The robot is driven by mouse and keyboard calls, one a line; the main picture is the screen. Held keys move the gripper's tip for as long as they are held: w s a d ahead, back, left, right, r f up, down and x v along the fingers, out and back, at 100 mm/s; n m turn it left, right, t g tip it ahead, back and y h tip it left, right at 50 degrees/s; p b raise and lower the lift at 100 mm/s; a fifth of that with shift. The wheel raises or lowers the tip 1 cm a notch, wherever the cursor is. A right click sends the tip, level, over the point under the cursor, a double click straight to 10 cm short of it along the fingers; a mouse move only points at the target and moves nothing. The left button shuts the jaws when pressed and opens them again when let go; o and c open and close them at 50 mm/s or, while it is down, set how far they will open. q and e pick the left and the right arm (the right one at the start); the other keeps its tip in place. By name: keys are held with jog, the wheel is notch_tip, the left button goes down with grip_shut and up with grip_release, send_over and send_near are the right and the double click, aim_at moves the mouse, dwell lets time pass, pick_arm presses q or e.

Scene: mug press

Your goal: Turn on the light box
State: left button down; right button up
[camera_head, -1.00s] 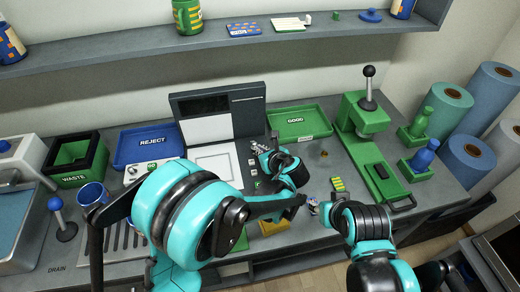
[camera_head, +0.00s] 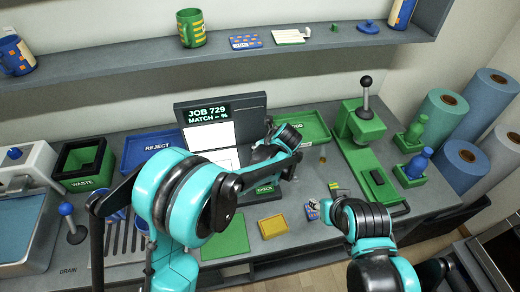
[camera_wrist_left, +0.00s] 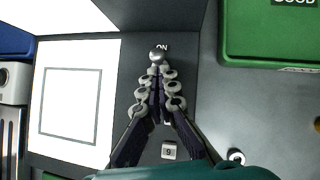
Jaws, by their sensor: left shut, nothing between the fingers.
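The light box (camera_head: 247,112) stands at the middle back of the counter in the head view. Its upright screen (camera_head: 208,112) is lit and reads "JOB 729 MATCH -- %". Its white panel glows, and also shows in the left wrist view (camera_wrist_left: 110,75). My left gripper (camera_wrist_left: 158,66) is shut and empty, its fingertips at a small round metal switch (camera_wrist_left: 158,54) beside the "ON" label. Whether they touch it is unclear. The left arm partly hides the box in the head view. My right gripper (camera_head: 322,211) is low at the right, its fingers too small to read.
A green tray (camera_head: 312,127) lies right of the box, a blue reject tray (camera_head: 137,148) left of it. A green press (camera_head: 360,130) stands further right. A yellow tray (camera_head: 273,226) and a green mat (camera_head: 228,240) lie in front.

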pick_arm(q)
jog(key=shift+r+p, duration=0.5)
jog(key=shift+r, duration=0.3)
pick_arm(e)
jog(key=shift+r, duration=0.45)
pick_arm(q)
jog(key=shift+s+d+r+p, duration=0.2)
jog(key=shift+s+r+p, duration=0.05)
jog(key=shift+r+p, duration=0.3)
jog(key=w+p+v, duration=0.1)
jog(key=p+v, duration=0.3)
jog(key=v, duration=0.4)
jog(key=shift+s+r+p, duration=0.15)
jog(key=shift+r+p, duration=0.2)
jog(key=shift+r, duration=0.3)
pick_arm(e)
notch_tip(320, 180, up, 6)
jog(key=s, duration=0.2)
jog(key=shift+f, duration=0.15)
